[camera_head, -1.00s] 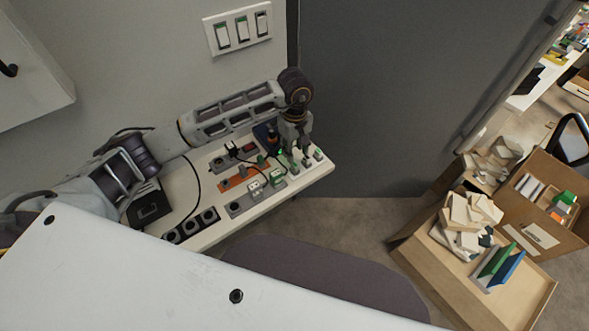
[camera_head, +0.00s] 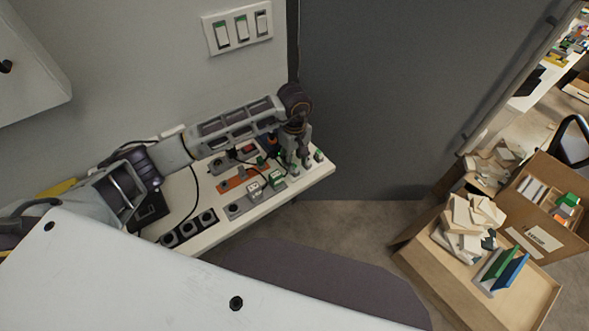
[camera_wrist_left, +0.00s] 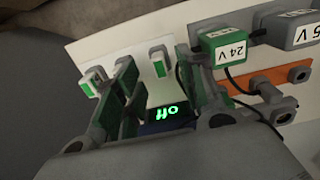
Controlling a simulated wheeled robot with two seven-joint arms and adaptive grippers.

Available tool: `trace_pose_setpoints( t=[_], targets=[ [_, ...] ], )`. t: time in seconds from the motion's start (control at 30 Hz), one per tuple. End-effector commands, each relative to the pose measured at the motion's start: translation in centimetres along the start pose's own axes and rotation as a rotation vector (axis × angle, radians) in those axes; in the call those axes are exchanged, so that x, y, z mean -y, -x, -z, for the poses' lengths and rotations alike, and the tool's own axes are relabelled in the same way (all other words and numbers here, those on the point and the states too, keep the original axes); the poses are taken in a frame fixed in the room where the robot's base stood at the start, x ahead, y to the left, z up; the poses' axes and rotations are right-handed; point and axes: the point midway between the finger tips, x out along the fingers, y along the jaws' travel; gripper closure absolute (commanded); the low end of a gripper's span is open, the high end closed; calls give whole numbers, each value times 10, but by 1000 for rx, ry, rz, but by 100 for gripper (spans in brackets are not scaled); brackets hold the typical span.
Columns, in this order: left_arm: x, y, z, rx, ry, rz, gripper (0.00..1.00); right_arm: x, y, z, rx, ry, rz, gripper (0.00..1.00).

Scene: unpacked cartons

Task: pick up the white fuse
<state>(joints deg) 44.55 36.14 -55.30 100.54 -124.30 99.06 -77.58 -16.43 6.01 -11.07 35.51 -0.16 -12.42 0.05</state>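Two small white blocks with green faces stand on the white table (camera_head: 215,237). In the left wrist view one block (camera_wrist_left: 160,62) lies just beyond the gap between my fingertips, and the other (camera_wrist_left: 93,80) is beside the left-hand finger. I cannot tell which of them is the white fuse. My left gripper (camera_head: 303,162) is low over the table's right end. In the left wrist view the left gripper (camera_wrist_left: 155,66) has its fingers apart, with nothing held between them. The gripper hides part of the table in the head view. My right gripper is not in view.
A green 24 V adapter (camera_wrist_left: 225,45) and a grey adapter (camera_wrist_left: 292,28) are close by. An orange strip (camera_head: 231,184) and black sockets (camera_head: 188,230) share the table. A grey partition (camera_head: 390,100) rises behind.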

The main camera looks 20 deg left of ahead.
Motion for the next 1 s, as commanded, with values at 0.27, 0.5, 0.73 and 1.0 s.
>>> trace_pose_setpoints(
  t=[0.27,0.5,0.73,1.0],
  targets=[
    [0,-29,0,2,1,1,61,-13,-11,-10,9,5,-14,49],
    [0,-32,1,0,0,0,61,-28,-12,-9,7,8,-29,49],
    [0,-32,0,0,0,1,61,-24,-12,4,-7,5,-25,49],
    [0,-32,0,0,0,1,81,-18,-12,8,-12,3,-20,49]
  ],
)
